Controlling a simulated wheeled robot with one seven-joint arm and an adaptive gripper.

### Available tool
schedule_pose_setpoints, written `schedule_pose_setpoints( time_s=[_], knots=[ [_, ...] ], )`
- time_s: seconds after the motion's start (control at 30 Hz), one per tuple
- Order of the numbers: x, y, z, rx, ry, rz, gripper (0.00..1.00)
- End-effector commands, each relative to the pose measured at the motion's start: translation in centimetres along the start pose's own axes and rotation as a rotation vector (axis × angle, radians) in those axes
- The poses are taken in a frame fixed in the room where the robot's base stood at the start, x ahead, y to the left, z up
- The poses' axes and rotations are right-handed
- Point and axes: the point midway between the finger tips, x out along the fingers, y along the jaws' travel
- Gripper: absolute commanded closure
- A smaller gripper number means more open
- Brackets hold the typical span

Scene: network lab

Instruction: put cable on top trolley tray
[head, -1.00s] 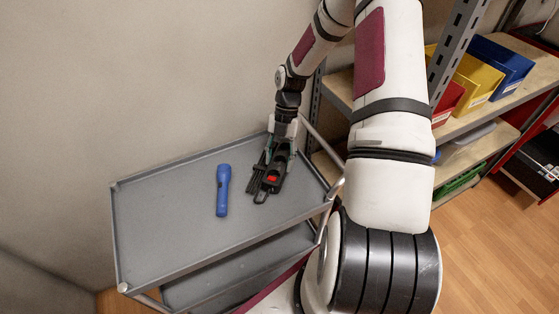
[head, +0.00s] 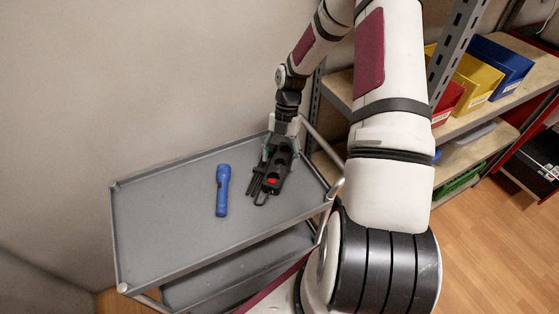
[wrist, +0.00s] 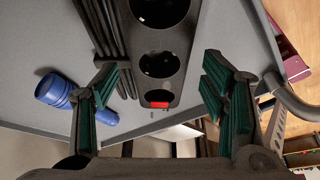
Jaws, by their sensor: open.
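The cable is a black extension lead: a socket strip (head: 279,172) with round sockets and a red switch, and a bundle of black cord (head: 257,182) along its left side. It lies on the top trolley tray (head: 160,220), near the tray's right back part. In the wrist view, the socket strip (wrist: 160,65) runs between my open fingers, with the cord bundle (wrist: 108,40) nearer the left finger. My gripper (head: 281,150) is at the strip's far end, its green-padded fingers spread apart on either side. In the wrist view, my gripper (wrist: 160,75) shows gaps beside the strip.
A blue flashlight (head: 222,190) lies on the tray left of the cable. A lower tray (head: 235,265) is beneath. The tray's left half is clear. A wall stands behind; shelves with yellow (head: 478,78) and blue (head: 500,65) bins stand at right.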

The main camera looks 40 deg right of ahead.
Motion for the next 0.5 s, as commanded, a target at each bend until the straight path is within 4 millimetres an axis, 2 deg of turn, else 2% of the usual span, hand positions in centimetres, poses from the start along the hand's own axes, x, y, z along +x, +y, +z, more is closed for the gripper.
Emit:
schedule_pose_setpoints(
  time_s=[0.3,0.5],
  knots=[
    [-6.5,0.1,0.1,0.001,-0.006,0.002,0.34],
    [-9.5,0.1,0.1,0.0,-0.003,0.002,0.34]
  ],
)
